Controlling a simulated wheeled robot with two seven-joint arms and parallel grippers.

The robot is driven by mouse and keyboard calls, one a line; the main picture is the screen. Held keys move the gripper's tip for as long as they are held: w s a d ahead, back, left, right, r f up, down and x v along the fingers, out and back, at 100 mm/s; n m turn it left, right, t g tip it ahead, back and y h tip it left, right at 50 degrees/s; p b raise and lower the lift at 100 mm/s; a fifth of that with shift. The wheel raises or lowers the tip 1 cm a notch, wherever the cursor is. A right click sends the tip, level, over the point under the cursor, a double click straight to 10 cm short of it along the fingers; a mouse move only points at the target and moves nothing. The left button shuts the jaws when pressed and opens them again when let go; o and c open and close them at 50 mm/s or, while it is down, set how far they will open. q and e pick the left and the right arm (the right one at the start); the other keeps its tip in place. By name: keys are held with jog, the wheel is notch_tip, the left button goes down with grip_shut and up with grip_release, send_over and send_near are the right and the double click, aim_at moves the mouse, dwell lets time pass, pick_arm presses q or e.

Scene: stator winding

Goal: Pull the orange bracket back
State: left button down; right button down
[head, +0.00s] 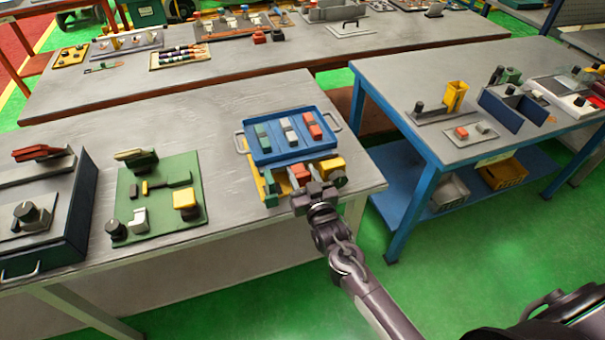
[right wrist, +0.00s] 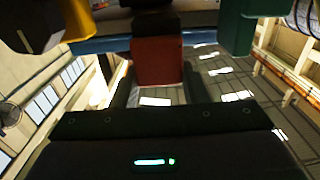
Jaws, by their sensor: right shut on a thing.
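The orange bracket (head: 299,174) is a small red-orange block at the front of the blue-and-yellow fixture, on the near table's right edge. My right gripper (head: 314,194) reaches it from the front. In the right wrist view the red-orange block (right wrist: 157,61) sits between the two dark fingers (right wrist: 157,90), which are shut on it. A dark part adjoins the block's far end. The gripper body hides some of the fixture's front in the head view. My left gripper is not in view.
A blue tray (head: 258,155) with green, white and red pieces stands just behind. A yellow block (head: 329,166) is close on the right, and a green block (head: 270,186) on the left. A green board (head: 160,227) lies further left. Open floor lies in front.

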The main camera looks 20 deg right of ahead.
jog(key=shift+s, duration=0.2)
jog(key=c, duration=1.2)
grip_release()
jog(key=shift+w+f, duration=0.1)
jog(key=shift+w, duration=0.1)
jog(key=shift+c, duration=0.2)
jog(key=o, duration=0.4)
jog(key=shift+s, duration=0.2)
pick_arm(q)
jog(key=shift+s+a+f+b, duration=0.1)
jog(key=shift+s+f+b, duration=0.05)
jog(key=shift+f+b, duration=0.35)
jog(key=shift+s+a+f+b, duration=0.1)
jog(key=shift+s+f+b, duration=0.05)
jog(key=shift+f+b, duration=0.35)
pick_arm(e)
jog(key=s, duration=0.7)
jog(key=shift+s+d, duration=0.15)
